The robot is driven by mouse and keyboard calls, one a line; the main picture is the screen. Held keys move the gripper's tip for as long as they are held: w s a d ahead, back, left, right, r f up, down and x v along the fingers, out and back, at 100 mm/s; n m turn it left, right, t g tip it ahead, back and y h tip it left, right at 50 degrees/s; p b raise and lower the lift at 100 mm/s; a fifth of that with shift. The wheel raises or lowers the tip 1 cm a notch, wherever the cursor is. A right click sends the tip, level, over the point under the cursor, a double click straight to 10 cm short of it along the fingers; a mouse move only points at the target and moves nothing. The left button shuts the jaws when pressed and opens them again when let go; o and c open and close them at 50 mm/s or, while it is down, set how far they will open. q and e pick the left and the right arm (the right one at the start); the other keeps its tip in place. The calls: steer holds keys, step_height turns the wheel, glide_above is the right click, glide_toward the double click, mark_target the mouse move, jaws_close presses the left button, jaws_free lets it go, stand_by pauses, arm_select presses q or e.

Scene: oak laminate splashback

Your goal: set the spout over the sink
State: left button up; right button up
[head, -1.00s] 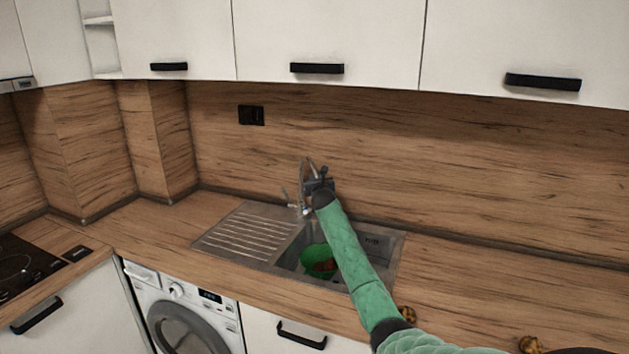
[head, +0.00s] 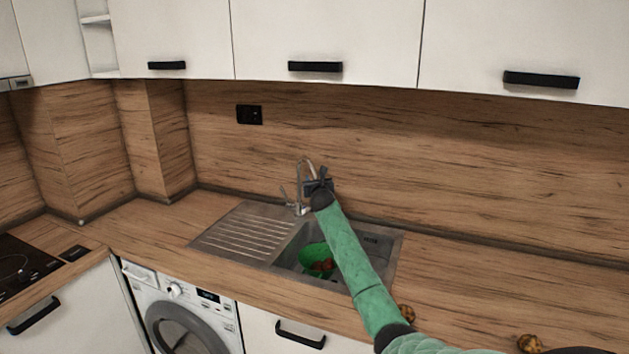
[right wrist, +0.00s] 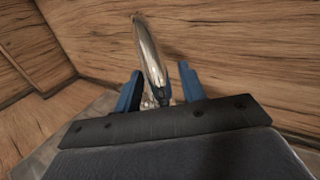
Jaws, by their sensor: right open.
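The chrome tap's curved spout (head: 301,172) rises at the back of the steel sink (head: 393,262), and its end comes down over the sink area. My right gripper (head: 318,181) is at the spout, just right of it in the head view. In the right wrist view the spout (right wrist: 151,55) stands between the two blue fingers of my right gripper (right wrist: 160,88). The fingers are open, with a gap on each side of the spout. The tap's base is mostly hidden in the wrist view. My left gripper is not in view.
A green bowl (head: 308,254) with reddish items sits in the basin. The ribbed drainboard (head: 237,235) lies left of the basin. Brownish round items (head: 529,343) lie on the counter at right. The wooden splashback (head: 450,170) stands close behind the tap.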

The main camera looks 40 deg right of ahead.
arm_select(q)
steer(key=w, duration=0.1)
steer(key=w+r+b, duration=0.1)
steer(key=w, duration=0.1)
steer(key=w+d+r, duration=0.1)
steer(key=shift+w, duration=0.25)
arm_select(e)
steer(key=v, duration=0.6)
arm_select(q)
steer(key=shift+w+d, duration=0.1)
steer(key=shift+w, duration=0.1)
arm_select(e)
steer(key=shift+s, duration=0.1)
